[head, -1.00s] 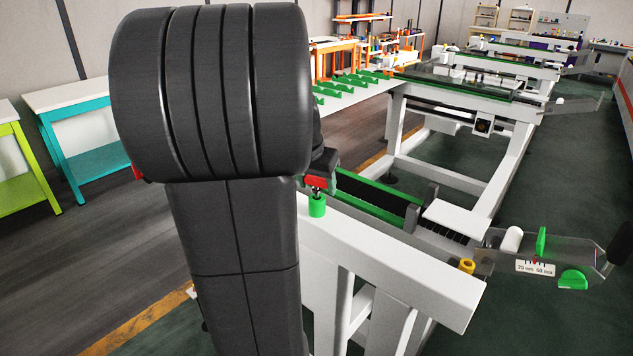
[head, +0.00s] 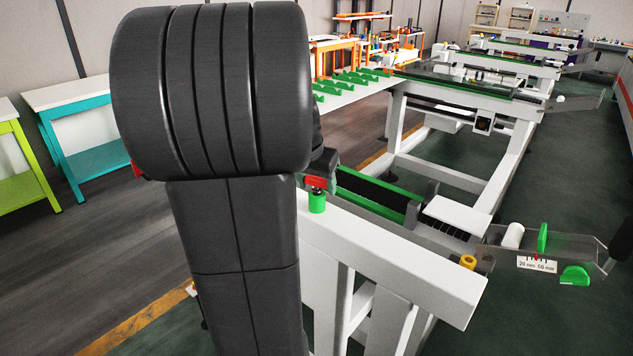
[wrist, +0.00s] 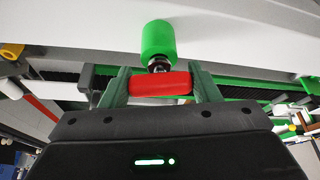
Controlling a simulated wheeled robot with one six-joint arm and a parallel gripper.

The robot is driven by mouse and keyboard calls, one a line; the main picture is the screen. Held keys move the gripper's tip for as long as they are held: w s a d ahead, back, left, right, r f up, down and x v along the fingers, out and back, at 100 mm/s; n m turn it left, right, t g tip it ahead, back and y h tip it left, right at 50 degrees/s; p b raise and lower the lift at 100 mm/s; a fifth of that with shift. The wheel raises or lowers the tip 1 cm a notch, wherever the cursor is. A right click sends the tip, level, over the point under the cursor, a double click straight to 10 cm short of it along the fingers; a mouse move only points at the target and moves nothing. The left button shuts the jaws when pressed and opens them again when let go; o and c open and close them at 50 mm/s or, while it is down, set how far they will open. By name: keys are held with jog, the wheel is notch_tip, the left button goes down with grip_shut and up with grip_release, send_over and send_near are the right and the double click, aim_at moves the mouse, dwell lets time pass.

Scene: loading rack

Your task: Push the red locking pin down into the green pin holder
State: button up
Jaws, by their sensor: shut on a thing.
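The red locking pin (head: 316,182) shows just above the green pin holder (head: 317,203) in the head view, at the near end of the white rack beam. In the wrist view, the red handle of the pin (wrist: 168,85) lies crosswise between the two fingers of my gripper (wrist: 160,82), which is shut on it. A short dark metal part of the pin shows between the red handle and the green holder (wrist: 158,42). The pin lines up with the holder. How deep its lower end sits is hidden. My arm covers much of the head view.
The white beam (head: 400,262) runs right from the holder, with a yellow holder (head: 468,262) near its far end. A green-edged rail and a white plate (head: 458,216) lie behind it. A teal table (head: 90,145) stands at left.

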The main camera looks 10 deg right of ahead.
jog(key=shift+f, duration=0.1)
dwell(0.3)
jog(key=o, duration=1.1)
jog(key=v, duration=1.4)
jog(key=shift+f+b, duration=0.1)
jog(key=shift+b, duration=0.25)
jog(key=x, duration=1.3)
jog(key=shift+w+d+f+p, duration=0.1)
jog(key=shift+w+f+p, duration=0.05)
jog(key=shift+f+p, duration=0.2)
